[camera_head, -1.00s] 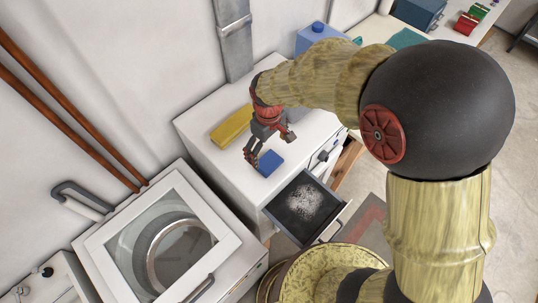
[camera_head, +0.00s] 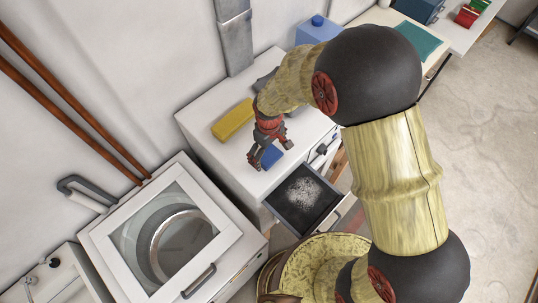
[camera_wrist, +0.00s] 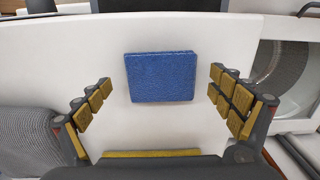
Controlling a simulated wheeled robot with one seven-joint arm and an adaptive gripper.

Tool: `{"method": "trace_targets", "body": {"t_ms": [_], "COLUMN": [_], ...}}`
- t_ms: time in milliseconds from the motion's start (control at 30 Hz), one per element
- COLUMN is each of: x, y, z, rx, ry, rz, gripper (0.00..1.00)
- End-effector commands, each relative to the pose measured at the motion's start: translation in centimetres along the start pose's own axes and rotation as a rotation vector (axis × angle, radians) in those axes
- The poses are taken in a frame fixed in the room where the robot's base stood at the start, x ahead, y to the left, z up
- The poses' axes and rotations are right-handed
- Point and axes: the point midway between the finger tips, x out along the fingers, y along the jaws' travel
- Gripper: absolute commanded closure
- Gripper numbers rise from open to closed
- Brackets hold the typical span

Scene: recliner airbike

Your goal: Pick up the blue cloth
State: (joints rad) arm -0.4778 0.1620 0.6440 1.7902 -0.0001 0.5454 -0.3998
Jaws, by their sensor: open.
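The blue cloth (camera_wrist: 161,77) is a flat, folded block lying on the white cabinet top. In the wrist view it lies between and a little beyond the fingertips of my gripper (camera_wrist: 159,88). The fingers are spread wide, with a gap on each side of the cloth, and nothing is held. In the head view the cloth (camera_head: 272,155) is partly hidden by my gripper (camera_head: 269,158), which points down over it.
A yellow block (camera_head: 233,120) lies behind on the white cabinet (camera_head: 215,156). An open drawer (camera_head: 302,200) with white grains juts from the front. A blue container (camera_head: 317,31) stands behind.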

Motion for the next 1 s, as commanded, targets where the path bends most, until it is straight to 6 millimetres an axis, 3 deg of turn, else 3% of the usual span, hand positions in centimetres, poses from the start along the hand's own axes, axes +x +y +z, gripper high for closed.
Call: {"method": "trace_targets", "body": {"t_ms": [833, 1000], "x": [-0.02, -0.02], "y": [0.00, 0.00], "z": [0.01, 0.01], "rx": [0.000, 0.000], "ry": [0.000, 0.000], "rz": [0.000, 0.000], "gripper": [0.52, 0.52]}}
